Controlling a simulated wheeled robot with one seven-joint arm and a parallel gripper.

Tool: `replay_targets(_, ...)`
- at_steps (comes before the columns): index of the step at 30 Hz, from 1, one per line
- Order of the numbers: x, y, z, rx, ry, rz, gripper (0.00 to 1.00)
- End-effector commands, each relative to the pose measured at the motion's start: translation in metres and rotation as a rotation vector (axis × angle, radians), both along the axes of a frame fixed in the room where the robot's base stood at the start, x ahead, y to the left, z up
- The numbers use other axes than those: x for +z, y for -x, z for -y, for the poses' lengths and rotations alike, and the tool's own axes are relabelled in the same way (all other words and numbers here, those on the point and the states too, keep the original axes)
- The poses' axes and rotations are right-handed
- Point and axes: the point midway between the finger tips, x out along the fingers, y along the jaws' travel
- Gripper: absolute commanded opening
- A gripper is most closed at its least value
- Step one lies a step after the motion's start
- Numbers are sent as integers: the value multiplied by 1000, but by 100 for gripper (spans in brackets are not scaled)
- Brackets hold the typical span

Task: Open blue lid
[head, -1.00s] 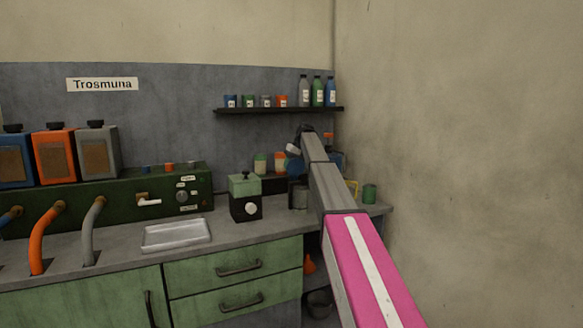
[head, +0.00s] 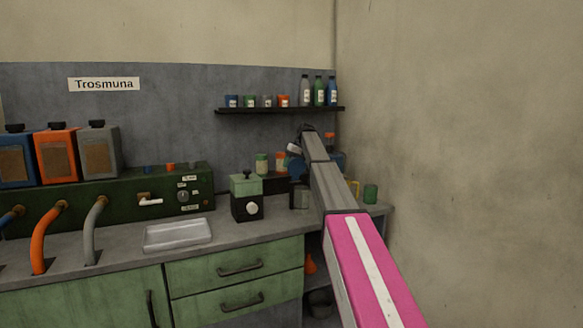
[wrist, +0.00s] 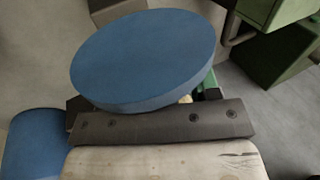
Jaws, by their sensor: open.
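A large round blue lid (wrist: 145,58) fills the upper middle of the wrist view, seen at a slant. In the head view a small dark blue shape (head: 297,169) shows beside the end of my arm, above a grey jar (head: 299,195) on the counter. My gripper (wrist: 160,118) is open, right by the lid in the wrist view; I cannot tell whether it touches it. The fingertips are mostly hidden by the lid and the dark bar in front. Another blue rounded part (wrist: 35,145) shows at the lower left of the wrist view.
A green and black box with a knob (head: 246,198) stands left of the jar. A metal tray (head: 178,235) lies further left. A shelf (head: 280,110) with small jars and bottles hangs above.

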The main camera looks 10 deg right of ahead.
Motion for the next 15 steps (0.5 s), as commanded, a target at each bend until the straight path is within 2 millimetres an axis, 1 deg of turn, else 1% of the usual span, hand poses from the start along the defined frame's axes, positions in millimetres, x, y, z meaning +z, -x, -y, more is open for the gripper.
replay_targets(5, 22, -2, 9, 0, 0, 1, 56)
replay_targets(9, 48, -4, 20, -1, -1, 2, 56)
replay_targets(11, 44, -5, 36, -2, 0, -1, 56)
replay_targets(15, 43, -9, 66, -2, 0, -1, 56)
